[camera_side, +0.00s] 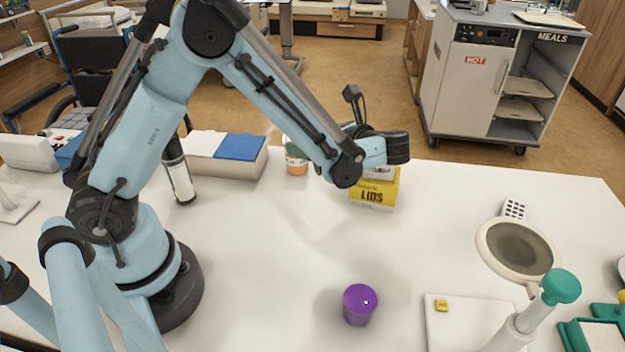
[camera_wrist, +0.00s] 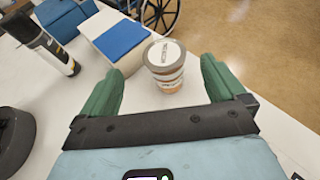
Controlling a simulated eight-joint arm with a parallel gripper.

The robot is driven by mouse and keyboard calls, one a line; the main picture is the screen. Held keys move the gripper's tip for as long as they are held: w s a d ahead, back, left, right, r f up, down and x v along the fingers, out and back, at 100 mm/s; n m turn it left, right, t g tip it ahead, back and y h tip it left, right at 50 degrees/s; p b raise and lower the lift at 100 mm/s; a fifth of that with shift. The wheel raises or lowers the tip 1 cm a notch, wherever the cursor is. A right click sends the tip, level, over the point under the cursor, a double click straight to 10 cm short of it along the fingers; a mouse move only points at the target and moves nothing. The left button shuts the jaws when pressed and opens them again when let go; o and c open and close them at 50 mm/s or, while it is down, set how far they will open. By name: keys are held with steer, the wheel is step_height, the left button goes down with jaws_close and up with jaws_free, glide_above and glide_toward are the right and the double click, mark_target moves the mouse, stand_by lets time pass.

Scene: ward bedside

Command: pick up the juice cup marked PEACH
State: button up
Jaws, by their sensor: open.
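A small cup (camera_wrist: 166,72) with a white printed lid and orange-brown and white bands stands upright in the wrist view. The print on its lid is too small to read surely. In the side view this cup (camera_side: 296,168) stands on the white table beside the beige box, its upper part partly hidden by a green finger. My gripper (camera_wrist: 162,66) is open, its two green fingers spread to the cup's left and right, with the cup just beyond or between their tips. In the side view my gripper (camera_side: 298,150) is largely hidden behind my arm.
A beige box (camera_side: 262,163) with a blue top and a dark bottle (camera_side: 180,178) stand left of the cup. A yellow LIDS box (camera_side: 373,193) is to its right. The middle table is clear.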

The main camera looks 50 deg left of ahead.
steer(key=x, duration=0.9)
steer(key=shift+w+a+f, duration=0.25)
steer(key=shift+w+f, duration=0.05)
steer(key=shift+f, duration=0.05)
steer(key=shift+c, duration=0.3)
steer(key=c, duration=1.2)
